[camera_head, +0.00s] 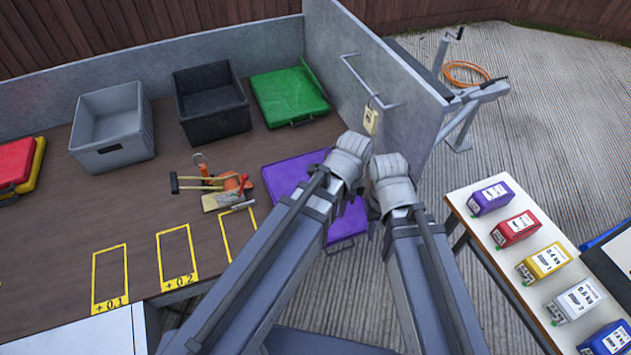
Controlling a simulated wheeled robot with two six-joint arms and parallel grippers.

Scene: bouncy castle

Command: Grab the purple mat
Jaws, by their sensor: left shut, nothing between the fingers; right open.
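The purple mat (288,176) lies flat on the brown table near its right end. It is a thick square pad with a handle on its front edge. My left arm crosses over the mat and hides its middle. My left gripper (350,153) is over the mat's right side, shut and empty. My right gripper (388,178) is just right of it, beyond the mat's right edge, open and empty. Their fingertips are hard to make out from above. I cannot tell whether either touches the mat.
A green mat (289,95), a black crate (212,112) and a grey crate (112,130) stand along the back. Tools (222,188) lie left of the purple mat. A grey panel (375,75) rises behind the grippers. Several labelled blocks stand on a white table (480,228) at right.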

